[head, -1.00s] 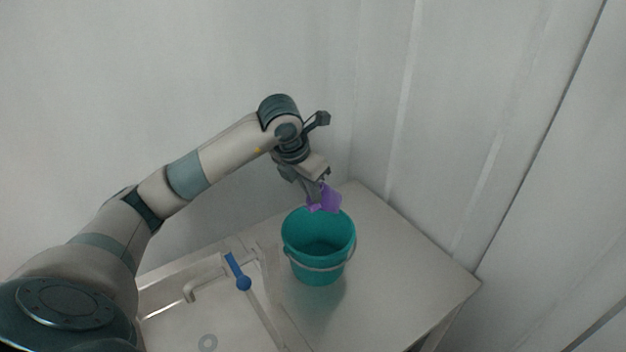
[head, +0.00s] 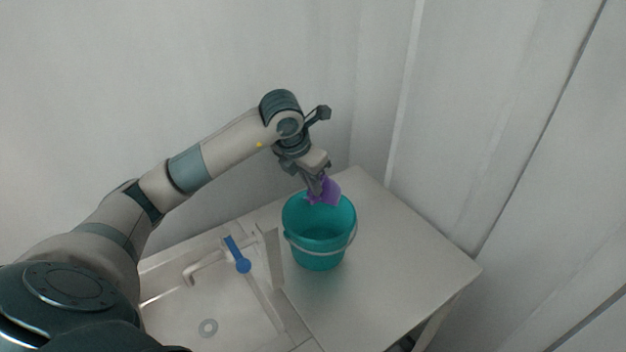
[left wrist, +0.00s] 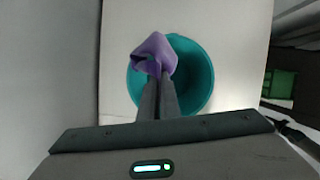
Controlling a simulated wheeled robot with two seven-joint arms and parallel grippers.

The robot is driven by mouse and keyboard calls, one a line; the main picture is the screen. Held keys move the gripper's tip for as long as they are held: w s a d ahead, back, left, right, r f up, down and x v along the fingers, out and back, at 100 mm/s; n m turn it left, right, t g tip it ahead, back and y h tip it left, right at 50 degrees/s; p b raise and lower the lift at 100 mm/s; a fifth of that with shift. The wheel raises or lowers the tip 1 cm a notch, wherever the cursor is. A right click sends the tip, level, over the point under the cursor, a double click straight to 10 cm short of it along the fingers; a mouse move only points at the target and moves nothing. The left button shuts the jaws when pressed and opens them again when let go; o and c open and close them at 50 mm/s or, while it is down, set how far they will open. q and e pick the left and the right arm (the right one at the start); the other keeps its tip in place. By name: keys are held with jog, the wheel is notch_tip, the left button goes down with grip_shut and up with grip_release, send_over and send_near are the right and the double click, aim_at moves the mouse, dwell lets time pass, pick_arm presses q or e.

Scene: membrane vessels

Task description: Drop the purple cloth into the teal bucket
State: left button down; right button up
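The purple cloth (head: 329,191) hangs from the fingertips of my left gripper (head: 315,190), which is shut on it above the back part of the teal bucket's mouth. The teal bucket (head: 318,254) stands upright on the counter with its handle down at the front. In the left wrist view the cloth (left wrist: 154,53) is pinched at the tips of the left gripper (left wrist: 158,78). The bucket (left wrist: 202,82) opens below them, and the cloth overlaps its upper-left rim. My right gripper is in neither view.
A sink (head: 172,305) with a blue-levered tap (head: 238,256) lies left of the bucket. The white counter (head: 405,257) is clear to the right of the bucket. Walls stand close behind and to the right.

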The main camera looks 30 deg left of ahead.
pick_arm(q)
notch_tip(320, 180, down, 3)
jog(key=shift+r+b, duration=0.1)
jog(key=shift+b, duration=0.35)
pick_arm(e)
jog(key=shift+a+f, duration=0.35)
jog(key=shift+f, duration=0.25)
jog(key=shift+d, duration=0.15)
pick_arm(q)
jog(key=c, duration=1.9)
grip_release()
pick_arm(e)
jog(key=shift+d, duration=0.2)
pick_arm(q)
jog(key=o, duration=0.6)
jog(key=shift+c, duration=0.2)
jog(key=shift+o, duration=0.4)
jog(key=o, duration=0.5)
jog(key=shift+o, duration=0.6)
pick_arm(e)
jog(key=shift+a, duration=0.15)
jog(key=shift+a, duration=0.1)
